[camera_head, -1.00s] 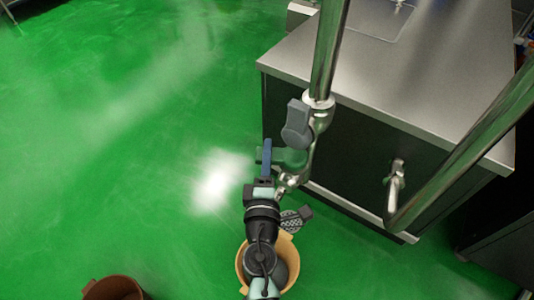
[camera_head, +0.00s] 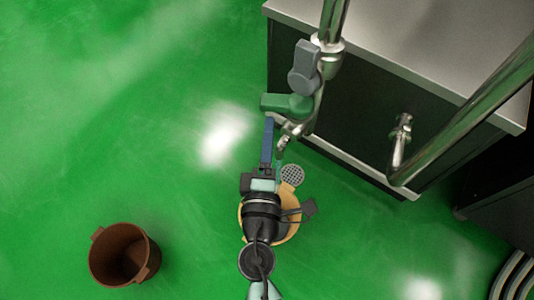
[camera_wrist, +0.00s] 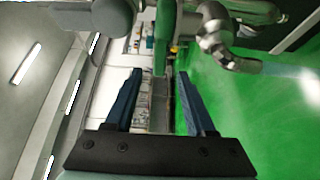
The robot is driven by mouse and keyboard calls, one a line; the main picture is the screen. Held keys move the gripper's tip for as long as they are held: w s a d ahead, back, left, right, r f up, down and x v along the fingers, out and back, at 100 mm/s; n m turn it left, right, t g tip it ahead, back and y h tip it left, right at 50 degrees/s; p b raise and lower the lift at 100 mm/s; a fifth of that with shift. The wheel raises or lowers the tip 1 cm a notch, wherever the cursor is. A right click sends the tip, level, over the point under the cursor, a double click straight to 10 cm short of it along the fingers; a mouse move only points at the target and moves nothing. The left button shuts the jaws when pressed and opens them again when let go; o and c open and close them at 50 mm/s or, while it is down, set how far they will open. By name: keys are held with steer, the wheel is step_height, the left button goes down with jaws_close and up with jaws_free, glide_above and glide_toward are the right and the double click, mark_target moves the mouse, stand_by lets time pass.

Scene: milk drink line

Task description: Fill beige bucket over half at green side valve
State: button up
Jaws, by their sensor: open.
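The green side valve handle (camera_head: 288,104) sits on the metal pipe and points left in the head view. In the wrist view the green handle (camera_wrist: 165,30) lies ahead of the gap between my fingers. My gripper (camera_head: 269,120) is open with blue fingers, just below the handle's left end in the head view; the wrist view shows both fingers (camera_wrist: 160,75) apart with nothing between them. The beige bucket (camera_head: 291,229) stands on the floor under my arm, below the valve outlet. My arm hides much of it, and its fill level cannot be told.
A grey valve handle (camera_head: 305,68) is above the green one on the same pipe. A brown bucket (camera_head: 124,252) stands on the floor at lower left. A steel-topped cabinet (camera_head: 400,60) and a bent pipe (camera_head: 455,120) are to the right.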

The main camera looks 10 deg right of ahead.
steer(key=shift+b+v, duration=0.4)
steer(key=shift+v, duration=1.7)
steer(key=w+r+m+t+h, duration=0.15)
steer(key=r+m, duration=0.25)
steer(key=r, duration=0.7)
steer(key=w+r+m+t, duration=0.1)
steer(key=w+r+m, duration=0.3)
steer(key=r, duration=0.6)
steer(key=w+r+m+t, duration=0.2)
steer(key=r+m, duration=0.3)
steer(key=r, duration=0.6)
steer(key=s+a+r+t+y, duration=0.2)
steer(key=s+r, duration=0.1)
steer(key=r, duration=0.4)
steer(key=s+a+r+m+t+y, duration=0.1)
steer(key=s+a+r+t+y, duration=0.15)
steer(key=r, duration=0.35)
steer(key=s+a+r+t+y, duration=0.1)
steer(key=s+a+r+y, duration=0.15)
steer(key=r, duration=0.45)
step_height(320, 180, up, 26)
steer(key=p, duration=2.6)
steer(key=shift+d, duration=0.3)
steer(key=shift+s+f, duration=0.1)
steer(key=shift+f, duration=0.1)
steer(key=shift+c, duration=0.4)
steer(key=shift+s+f, duration=0.1)
